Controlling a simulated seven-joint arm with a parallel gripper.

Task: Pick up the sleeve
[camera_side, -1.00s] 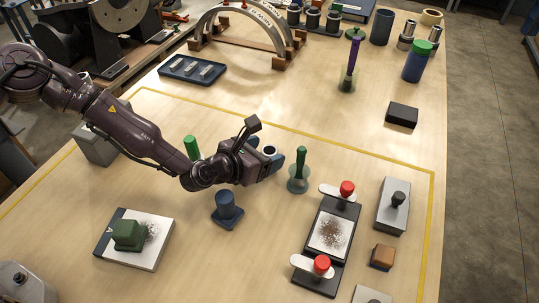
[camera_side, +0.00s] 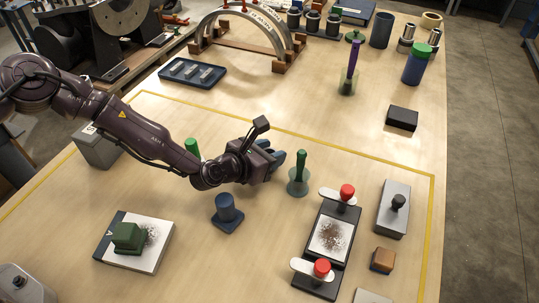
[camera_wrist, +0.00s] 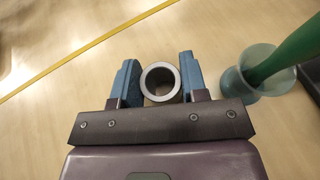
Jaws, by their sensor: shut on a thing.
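The sleeve (camera_wrist: 162,99) is a short grey-white hollow cylinder. In the wrist view it stands between my two blue fingers, and I look down into its open end. My gripper (camera_wrist: 157,70) is shut on it, one finger on each side. In the side view my gripper (camera_side: 277,158) is low over the middle of the table, and the sleeve is hidden behind the fingers. I cannot tell whether the sleeve's base touches the table.
A pale translucent cup (camera_side: 298,186) with a green handle (camera_side: 301,160) stands close to the right of my gripper. A blue post on a base (camera_side: 227,212) stands in front. A clamped plate (camera_side: 331,236) lies front right.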

